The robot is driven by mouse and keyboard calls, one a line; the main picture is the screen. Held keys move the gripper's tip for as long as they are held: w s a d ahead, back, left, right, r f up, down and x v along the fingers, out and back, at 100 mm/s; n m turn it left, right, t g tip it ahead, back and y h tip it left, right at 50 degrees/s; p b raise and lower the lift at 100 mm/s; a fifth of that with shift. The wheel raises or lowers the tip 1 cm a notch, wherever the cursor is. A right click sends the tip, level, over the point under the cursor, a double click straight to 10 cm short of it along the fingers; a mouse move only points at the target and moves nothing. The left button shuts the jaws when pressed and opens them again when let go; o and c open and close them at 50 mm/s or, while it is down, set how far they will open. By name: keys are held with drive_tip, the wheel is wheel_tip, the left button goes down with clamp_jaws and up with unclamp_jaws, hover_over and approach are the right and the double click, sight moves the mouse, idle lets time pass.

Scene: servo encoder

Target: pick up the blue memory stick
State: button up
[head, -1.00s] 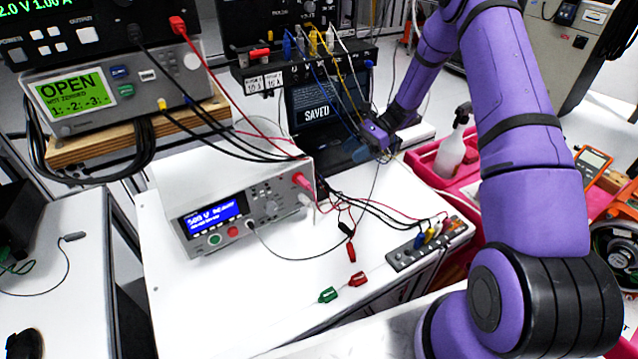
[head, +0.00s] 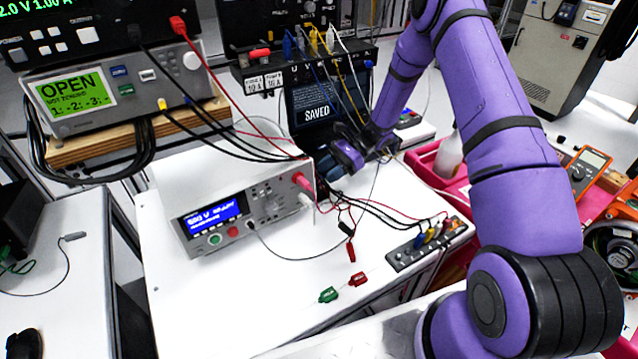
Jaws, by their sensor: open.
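My gripper (head: 328,170) is at the end of my purple arm, low over the white bench, by the right rear corner of the white test instrument and in front of the dark laptop (head: 318,106). Its jaws are open, pointing left and down, and small in the picture. I cannot make out the blue memory stick for certain; my gripper and the cables hide part of the area around the laptop base. I see nothing clearly held between the jaws.
The white instrument (head: 230,215) with a blue display stands left of my gripper. Red and black leads run to a grey terminal strip (head: 425,248). Red and green clips lie in front. A pink tray (head: 425,165) is at the right. The front bench is mostly clear.

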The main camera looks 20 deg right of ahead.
drive_tip(key=shift+x, duration=0.9)
clamp_jaws()
wheel_tip(320, 180, up, 10)
